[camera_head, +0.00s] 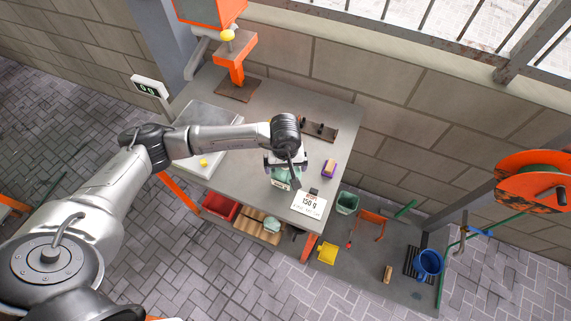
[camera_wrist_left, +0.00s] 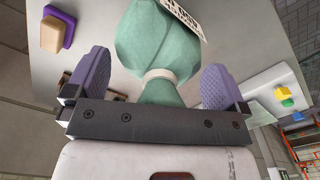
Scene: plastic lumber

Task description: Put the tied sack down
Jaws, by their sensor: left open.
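The tied sack (camera_head: 284,177) is pale green and sits on the grey table near its front edge, under my left gripper in the head view. In the left wrist view the sack (camera_wrist_left: 158,45) shows a pale band around its neck and a printed white tag. My left gripper (camera_wrist_left: 146,85) is open, with one purple-padded finger on each side of the sack's neck and gaps visible between pads and neck. In the head view the left gripper (camera_head: 286,162) partly covers the sack. My right gripper is not in view.
A white card reading 150 g (camera_head: 309,203) lies at the table's front corner. A purple-and-tan block (camera_head: 329,168) is to the right. A scale (camera_head: 188,145) with a yellow piece stands left. Below are a red bin (camera_head: 220,206), a green bin (camera_head: 347,203) and a blue bucket (camera_head: 428,263).

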